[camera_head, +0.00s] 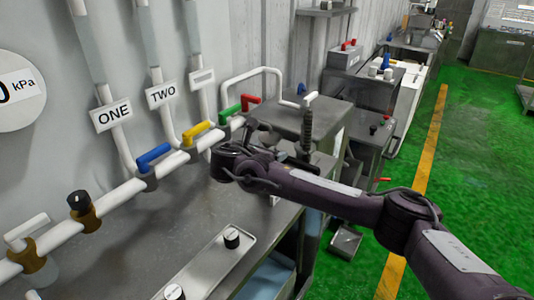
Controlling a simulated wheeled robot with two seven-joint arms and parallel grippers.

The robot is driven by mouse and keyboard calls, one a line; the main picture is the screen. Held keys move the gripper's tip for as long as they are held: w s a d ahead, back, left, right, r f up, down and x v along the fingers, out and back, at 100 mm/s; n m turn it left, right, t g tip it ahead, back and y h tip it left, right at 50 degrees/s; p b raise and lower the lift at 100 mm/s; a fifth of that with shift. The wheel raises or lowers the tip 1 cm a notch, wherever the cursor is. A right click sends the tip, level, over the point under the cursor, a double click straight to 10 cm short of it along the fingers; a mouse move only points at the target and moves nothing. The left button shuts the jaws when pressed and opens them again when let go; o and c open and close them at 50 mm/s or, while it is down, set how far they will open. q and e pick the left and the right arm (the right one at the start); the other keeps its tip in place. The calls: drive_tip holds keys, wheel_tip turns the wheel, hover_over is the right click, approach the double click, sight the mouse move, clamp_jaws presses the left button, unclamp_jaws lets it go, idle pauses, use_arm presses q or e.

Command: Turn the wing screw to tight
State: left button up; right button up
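A white wing-shaped handle (310,97) tops a dark ribbed post on the grey machine beyond the bench. A second white winged handle (27,228) sits on a brass-coloured fitting on the pipe at the lower left. I cannot tell which of them is the wing screw. My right arm comes in from the right, and its dark gripper (276,146) is near the ribbed post, at the machine's near side. The wrist partly hides the gripper, so its fingers and any contact with the post are unclear. My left gripper is not in view.
A white pipe (118,197) along the wall carries blue (154,156), yellow (196,132), green (229,114) and red (251,101) handles and a black knob (79,200). Green floor is open at right.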

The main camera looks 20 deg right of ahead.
idle(0.5)
drive_tip(key=o, duration=1)
drive_tip(key=shift+b+v, duration=0.85)
drive_tip(key=shift+v, duration=3.05)
drive_tip(key=shift+a, duration=0.1)
